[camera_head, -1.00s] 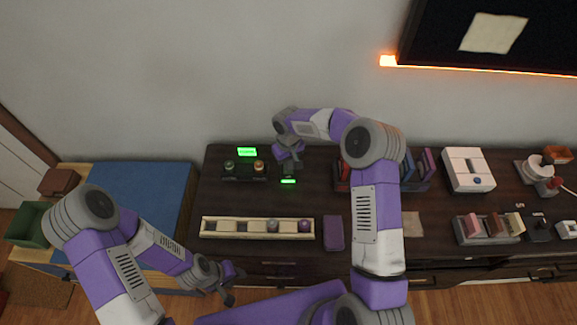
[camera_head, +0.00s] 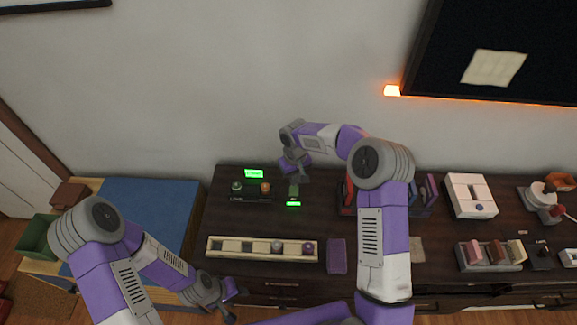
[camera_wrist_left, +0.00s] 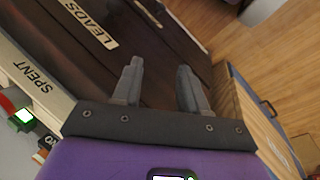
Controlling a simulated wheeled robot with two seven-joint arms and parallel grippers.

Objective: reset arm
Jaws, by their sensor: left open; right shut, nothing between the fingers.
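My left gripper (camera_head: 232,302) hangs at the front edge of the dark cabinet, in front of the long tray. In the left wrist view its two fingers (camera_wrist_left: 158,75) are apart with nothing between them. My right gripper (camera_head: 296,166) is above the back of the cabinet, just behind a small dark device (camera_head: 294,190) with a green-lit display. Its fingers are small and dark here, and I see nothing held. My right arm bends across the middle of the head view and hides part of the cabinet top.
A control box (camera_head: 250,190) with a green display stands left of the device. A long tray (camera_head: 215,252) with compartments and a purple block (camera_head: 336,256) lie in front. A blue mat (camera_head: 150,215) is at left. A white box (camera_head: 470,195) and a block rack (camera_head: 490,264) are at right.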

